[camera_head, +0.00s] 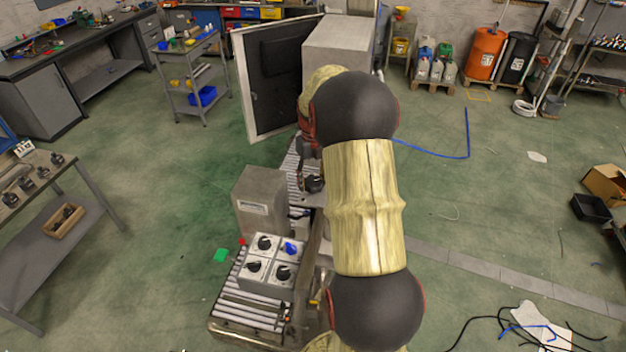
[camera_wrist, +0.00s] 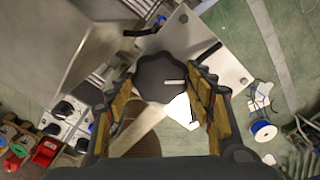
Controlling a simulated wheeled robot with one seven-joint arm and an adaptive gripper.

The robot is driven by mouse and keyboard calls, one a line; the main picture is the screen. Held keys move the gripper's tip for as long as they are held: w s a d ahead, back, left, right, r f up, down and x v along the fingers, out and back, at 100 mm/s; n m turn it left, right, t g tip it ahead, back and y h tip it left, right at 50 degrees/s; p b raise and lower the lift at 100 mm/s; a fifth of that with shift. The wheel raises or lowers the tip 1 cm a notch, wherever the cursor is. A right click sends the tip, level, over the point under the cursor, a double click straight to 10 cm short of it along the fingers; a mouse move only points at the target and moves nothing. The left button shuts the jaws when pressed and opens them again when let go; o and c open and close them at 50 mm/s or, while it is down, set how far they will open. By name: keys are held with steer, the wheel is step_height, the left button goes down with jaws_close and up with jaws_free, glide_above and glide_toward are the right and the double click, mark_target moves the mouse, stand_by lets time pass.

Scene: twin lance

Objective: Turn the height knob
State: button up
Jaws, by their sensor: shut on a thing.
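A black, lobed height knob (camera_wrist: 158,70) with a pale pointer line shows in the middle of the wrist view. My gripper (camera_wrist: 164,84) has one finger on each side of it, with tan pads, and is shut on the knob. The line points to the right in that view. In the head view my arm covers most of the gripper. A small dark part (camera_head: 314,183) shows beside the arm above the roller conveyor, and I cannot tell whether it is the knob or the gripper.
A grey box with several knobs (camera_head: 268,258), one of them blue, sits on the roller conveyor (camera_head: 245,310). A grey housing (camera_head: 262,200) stands just behind it. A black lever (camera_wrist: 210,52) lies close to the right finger.

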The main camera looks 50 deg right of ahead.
mark_target(313, 181)
steer(key=o, duration=1.1)
steer(key=shift+o, duration=0.2)
step_height(313, 181, up, 12)
